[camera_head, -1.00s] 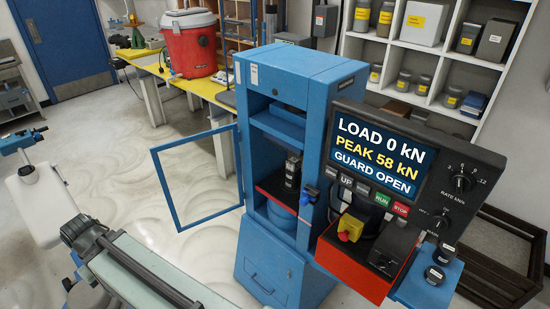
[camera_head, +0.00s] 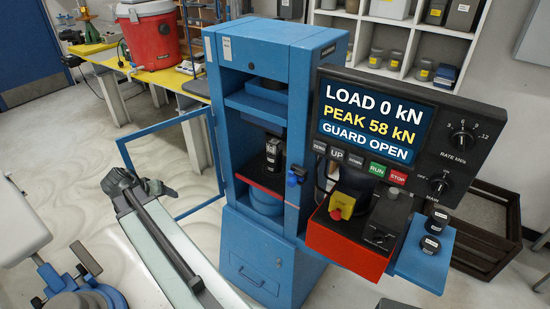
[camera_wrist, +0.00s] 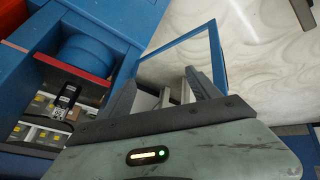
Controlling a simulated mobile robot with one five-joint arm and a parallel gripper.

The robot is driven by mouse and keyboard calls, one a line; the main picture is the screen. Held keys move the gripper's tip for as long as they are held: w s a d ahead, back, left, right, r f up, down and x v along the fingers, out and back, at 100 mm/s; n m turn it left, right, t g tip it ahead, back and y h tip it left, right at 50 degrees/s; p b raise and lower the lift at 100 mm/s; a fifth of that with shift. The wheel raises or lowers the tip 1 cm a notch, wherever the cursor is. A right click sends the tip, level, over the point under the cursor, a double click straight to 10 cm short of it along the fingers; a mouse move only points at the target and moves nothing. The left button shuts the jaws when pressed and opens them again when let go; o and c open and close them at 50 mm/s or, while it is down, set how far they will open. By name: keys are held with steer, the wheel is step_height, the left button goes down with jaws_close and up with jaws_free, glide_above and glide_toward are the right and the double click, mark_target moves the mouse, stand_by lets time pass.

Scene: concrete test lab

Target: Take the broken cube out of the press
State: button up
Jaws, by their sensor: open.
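The blue press (camera_head: 307,80) stands upright in the middle of the head view, its framed guard door (camera_head: 150,127) swung open to the left. A small dark grey block, apparently the cube (camera_head: 274,155), sits inside on the red-edged lower platen (camera_head: 262,186). Cracks cannot be made out. My gripper (camera_head: 122,182) is outside the press, left of the chamber and in front of the open door. In the wrist view its two fingers (camera_wrist: 163,92) are spread and empty. There the cube (camera_wrist: 62,101) appears at the left, beyond the fingers.
The control panel (camera_head: 405,140) reads load 0 kN, peak 58 kN, guard open. The door frame stands beside the chamber opening. A yellow bench (camera_head: 125,70) with a red bucket (camera_head: 152,38) is behind left. A dark crate (camera_head: 490,225) lies at right.

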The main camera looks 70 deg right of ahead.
mark_target(271, 147)
steer(key=s+d+m+g+h+b, duration=0.15)
steer(key=s+d, duration=0.25)
steer(key=d, duration=0.4)
steer(key=s+d+m+h+b, duration=0.1)
steer(key=s+d+m, duration=0.25)
steer(key=d, duration=0.35)
steer(key=s+d+m+g+h+b, duration=0.15)
steer(key=s+d, duration=0.25)
steer(key=d, duration=0.4)
steer(key=s+d+r+m+h+b, duration=0.1)
steer(key=s+d, duration=0.3)
steer(key=s+d+m+g+h+b, duration=0.1)
steer(key=s+d, duration=0.4)
steer(key=s+d+r+m+h+b, duration=0.1)
steer(key=s+d, duration=0.3)
steer(key=s, duration=0.1)
steer(key=shift+d+r+m+g+b, duration=0.3)
steer(key=shift+r+m+g+b, duration=0.05)
steer(key=shift+g, duration=0.05)
steer(key=shift+r, duration=0.1)
steer(key=b+x, duration=0.2)
steer(key=x, duration=0.6)
steer(key=shift+a+r, duration=0.1)
jaws_close()
steer(key=shift+r, duration=0.1)
